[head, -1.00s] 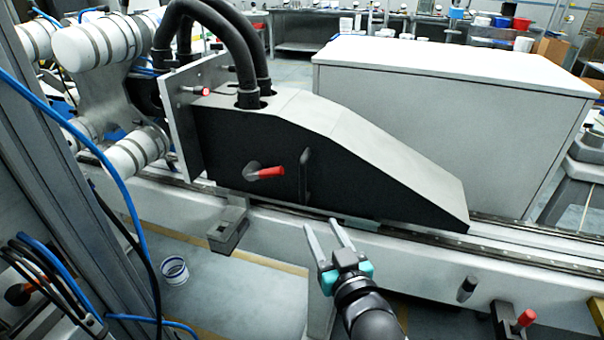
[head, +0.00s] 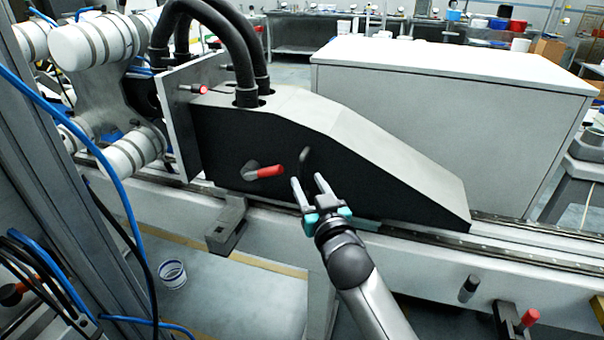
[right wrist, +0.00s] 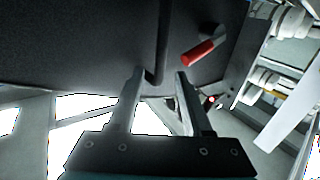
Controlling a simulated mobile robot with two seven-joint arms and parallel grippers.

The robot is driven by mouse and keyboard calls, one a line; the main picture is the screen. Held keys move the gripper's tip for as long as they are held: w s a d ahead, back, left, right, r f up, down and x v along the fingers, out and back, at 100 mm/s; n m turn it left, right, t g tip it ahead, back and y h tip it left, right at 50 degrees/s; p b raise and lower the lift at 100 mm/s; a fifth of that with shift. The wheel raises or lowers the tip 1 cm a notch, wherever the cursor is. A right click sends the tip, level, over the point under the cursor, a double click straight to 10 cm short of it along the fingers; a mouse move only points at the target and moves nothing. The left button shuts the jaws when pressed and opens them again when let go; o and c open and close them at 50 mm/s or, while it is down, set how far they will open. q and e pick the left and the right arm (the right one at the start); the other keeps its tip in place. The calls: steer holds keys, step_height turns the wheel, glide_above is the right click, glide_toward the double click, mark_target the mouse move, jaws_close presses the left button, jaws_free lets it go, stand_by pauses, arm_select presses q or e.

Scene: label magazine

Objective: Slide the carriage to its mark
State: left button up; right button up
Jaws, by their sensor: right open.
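The carriage (head: 330,140) is a large wedge-shaped body with a black side and grey top, standing on a long rail (head: 520,252). Its side carries a red lever (head: 268,171) and an upright black handle (head: 305,157). My right gripper (head: 307,178) is open and empty in front of the handle, whose lower part it hides in the head view. In the right wrist view, the handle (right wrist: 160,45) reaches down between the two open fingers (right wrist: 160,75); I cannot tell how deep. The red lever (right wrist: 198,54) is right of them. I cannot make out a mark. My left gripper is not in view.
Two thick black hoses (head: 245,60) rise from the carriage top. A grey block (head: 226,230) sits at the beam's front. A black knob (head: 469,288) and a red-handled lever (head: 528,318) are at lower right. The rail right of the carriage looks clear.

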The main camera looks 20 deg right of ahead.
mark_target(303, 174)
steer(key=w, duration=0.3)
steer(key=shift+w+b, duration=0.3)
steer(key=shift+b, duration=0.05)
steer(key=shift+w, duration=0.55)
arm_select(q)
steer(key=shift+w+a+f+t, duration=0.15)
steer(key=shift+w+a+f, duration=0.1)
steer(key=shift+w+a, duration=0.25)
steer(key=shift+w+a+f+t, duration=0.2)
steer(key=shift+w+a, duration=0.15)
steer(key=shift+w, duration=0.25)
arm_select(e)
steer(key=shift+w, duration=0.25)
steer(key=shift+c, duration=0.2)
jaws_close()
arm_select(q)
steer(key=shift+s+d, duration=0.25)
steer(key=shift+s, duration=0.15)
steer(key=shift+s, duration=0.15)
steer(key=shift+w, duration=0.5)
